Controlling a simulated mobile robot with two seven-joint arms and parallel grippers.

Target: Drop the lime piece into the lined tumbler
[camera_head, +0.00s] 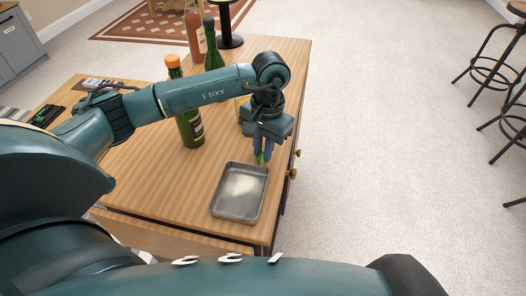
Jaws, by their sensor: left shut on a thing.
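My left gripper (264,152) points down over the right part of the wooden cabinet top, just above the far edge of the metal tray. It is shut on the lime piece (261,158), a small green bit showing between its fingertips. A pale, glassy sliver (239,103) shows just left of my left wrist. It may be the lined tumbler, but most of it is hidden and I cannot tell. My right gripper is not in view.
A shallow metal tray (235,217) lies near the cabinet top's (150,190) front right corner. A green bottle with an orange cap (190,128) stands behind my left forearm. A dark green bottle (212,48) and a pinkish bottle (195,38) stand farther back. Stools (490,70) stand far right.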

